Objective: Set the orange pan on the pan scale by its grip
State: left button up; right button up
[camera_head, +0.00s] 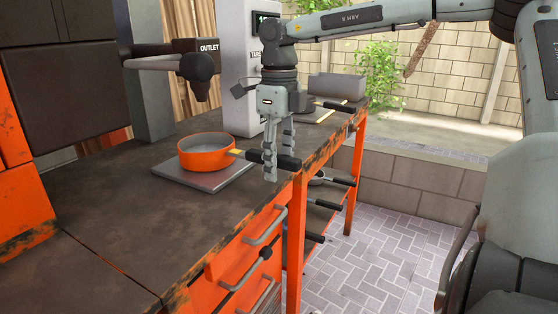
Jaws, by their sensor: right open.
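The orange pan (207,154) sits upright and empty on a flat grey plate, which looks like the pan scale (202,181), on the dark workbench. Its black grip (288,163) points right, past the plate and over the bench's edge. My right gripper (278,163) points down at the grip with its fingers apart. One finger is in front of the grip and the other appears behind it, partly hidden. I cannot tell whether either finger touches the grip. My left gripper is not in view.
A grey post with a display (265,23) stands behind the pan. A dark outlet part (196,68) juts out at the back left. More pans with black handles (325,205) sit on shelves below right. The bench front left is clear.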

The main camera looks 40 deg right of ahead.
jog(key=shift+r, duration=0.15)
notch_tip(320, 180, up, 12)
dwell(0.4)
